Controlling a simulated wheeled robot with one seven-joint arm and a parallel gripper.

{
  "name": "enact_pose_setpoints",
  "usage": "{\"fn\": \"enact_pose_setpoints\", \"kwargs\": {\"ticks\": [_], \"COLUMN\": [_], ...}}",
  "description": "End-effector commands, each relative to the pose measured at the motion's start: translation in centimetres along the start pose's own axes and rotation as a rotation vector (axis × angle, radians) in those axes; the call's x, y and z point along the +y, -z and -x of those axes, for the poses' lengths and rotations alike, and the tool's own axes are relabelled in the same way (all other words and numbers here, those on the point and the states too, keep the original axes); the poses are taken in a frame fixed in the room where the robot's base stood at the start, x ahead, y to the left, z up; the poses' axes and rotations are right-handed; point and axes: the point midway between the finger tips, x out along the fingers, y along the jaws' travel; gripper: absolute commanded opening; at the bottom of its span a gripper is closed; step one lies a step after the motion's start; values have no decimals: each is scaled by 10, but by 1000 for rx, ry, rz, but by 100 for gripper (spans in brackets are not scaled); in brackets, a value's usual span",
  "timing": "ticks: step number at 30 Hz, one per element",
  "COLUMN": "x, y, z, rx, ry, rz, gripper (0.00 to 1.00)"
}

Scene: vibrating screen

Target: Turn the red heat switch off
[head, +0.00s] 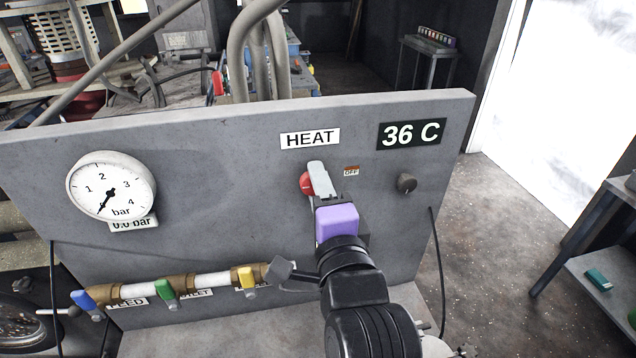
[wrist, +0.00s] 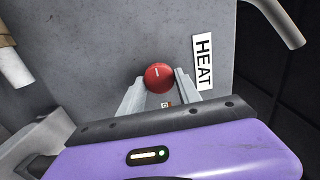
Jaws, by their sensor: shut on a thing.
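The red heat switch (head: 306,184) is a round knob on the grey panel, below the HEAT label (head: 310,139). My gripper (head: 321,180) partly covers it in the head view. In the wrist view the red knob (wrist: 158,77) sits between the two grey fingers of my gripper (wrist: 160,82), which is shut on it. A short white mark on the knob lies toward the side away from the OFF label. The small OFF label (head: 351,171) is right of the knob in the head view.
A dark knob (head: 406,183) sits right of the switch. A pressure gauge (head: 111,187) is at left. Blue, green and yellow valve handles line the pipe (head: 212,283) below. Grey hoses (head: 258,50) rise behind the panel. Floor is open at right.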

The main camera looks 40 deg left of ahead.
Motion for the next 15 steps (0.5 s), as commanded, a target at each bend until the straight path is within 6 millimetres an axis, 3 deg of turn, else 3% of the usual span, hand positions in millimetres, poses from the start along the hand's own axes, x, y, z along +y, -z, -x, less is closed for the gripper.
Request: {"fn": "enact_pose_setpoints", "kwargs": {"ticks": [15], "x": [1], "y": [1], "z": [0], "rx": [2], "ry": [-1], "rz": [-28], "gripper": [0]}}
